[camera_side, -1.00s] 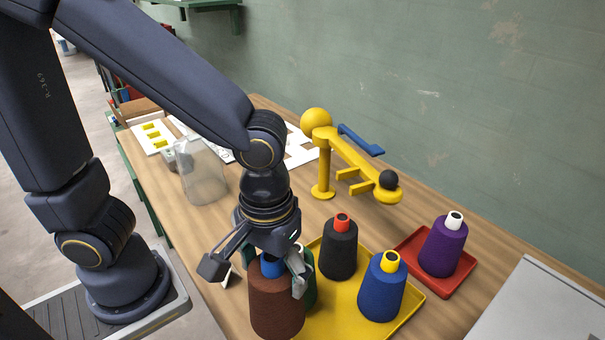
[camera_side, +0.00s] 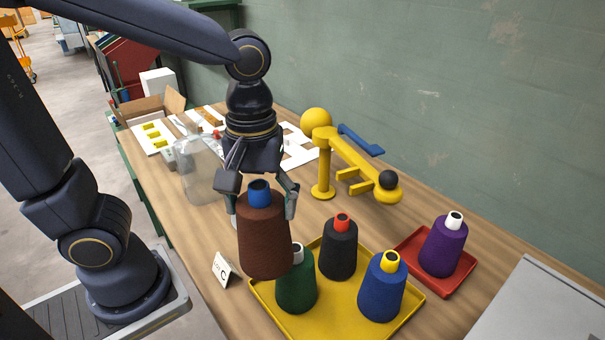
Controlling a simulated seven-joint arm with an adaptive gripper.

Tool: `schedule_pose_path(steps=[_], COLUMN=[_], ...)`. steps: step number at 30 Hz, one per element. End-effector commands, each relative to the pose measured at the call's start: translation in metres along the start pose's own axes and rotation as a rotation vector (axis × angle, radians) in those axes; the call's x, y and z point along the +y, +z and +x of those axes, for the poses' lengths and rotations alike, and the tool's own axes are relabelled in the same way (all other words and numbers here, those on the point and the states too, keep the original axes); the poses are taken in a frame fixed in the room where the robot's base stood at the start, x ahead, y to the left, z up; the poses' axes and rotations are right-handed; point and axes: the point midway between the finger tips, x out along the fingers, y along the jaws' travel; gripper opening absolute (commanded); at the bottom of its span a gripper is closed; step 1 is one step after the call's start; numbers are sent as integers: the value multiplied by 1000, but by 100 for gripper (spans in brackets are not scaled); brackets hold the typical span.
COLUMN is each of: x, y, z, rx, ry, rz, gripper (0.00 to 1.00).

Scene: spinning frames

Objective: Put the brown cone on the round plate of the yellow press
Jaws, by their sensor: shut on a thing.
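The brown cone (camera_side: 265,240) with a blue top is in my gripper (camera_side: 263,200), whose fingers are on either side of its upper part. The cone is upright and raised above the table, in front of the green cone and at the left of the yellow tray. The yellow press (camera_side: 323,172) stands behind and to the right, with a post, a yellow ball, a sloping arm with a black knob and a blue lever. I cannot clearly tell which part is its round plate; a rounded yellow end (camera_side: 388,196) lies under the black knob.
The yellow tray (camera_side: 268,300) holds a green cone (camera_side: 296,285), a black cone (camera_side: 338,255) and a blue cone (camera_side: 380,292). A purple cone (camera_side: 443,247) stands on a red tray (camera_side: 408,249). A card marked C (camera_side: 223,270) stands at the left. A clear jar (camera_side: 200,175) is behind.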

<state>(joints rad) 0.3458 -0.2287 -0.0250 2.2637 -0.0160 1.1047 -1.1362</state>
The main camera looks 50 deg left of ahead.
Motion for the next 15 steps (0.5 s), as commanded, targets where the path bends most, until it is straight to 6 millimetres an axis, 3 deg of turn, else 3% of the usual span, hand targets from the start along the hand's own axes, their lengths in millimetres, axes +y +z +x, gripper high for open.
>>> schedule_pose_path(steps=[5,9,15], x=[-29,-72,-121], y=[-70,-121,-157], z=[-1,-1,-1], rx=[-1,1,7], ry=[4,5,3], rz=[-387,-720,-1012], gripper=[12,12,12])
